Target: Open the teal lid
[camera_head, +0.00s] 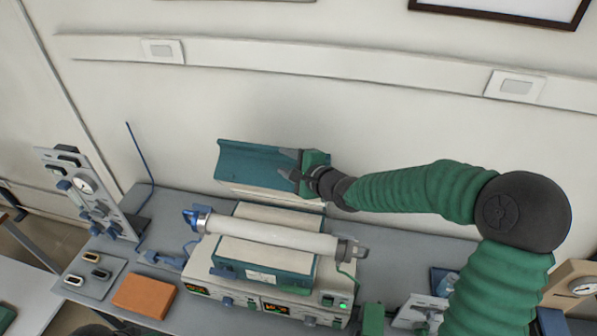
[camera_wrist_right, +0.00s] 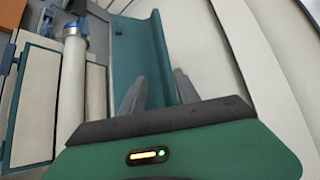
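The teal lid (camera_head: 250,163) of the tube furnace stands raised behind the furnace body, tilted up toward the wall. It also shows in the right wrist view (camera_wrist_right: 138,50). The furnace (camera_head: 262,272) is open, with a white tube (camera_head: 270,236) lying along its pale lining. My right gripper (camera_head: 292,168) is at the lid's right end. In the right wrist view its two fingers (camera_wrist_right: 158,95) are apart, with the lid just beyond and beside them; I cannot tell whether they touch it.
A panel with a gauge (camera_head: 84,185) stands at the left of the grey bench. An orange block (camera_head: 144,295) lies at the front left. The wall is close behind the lid.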

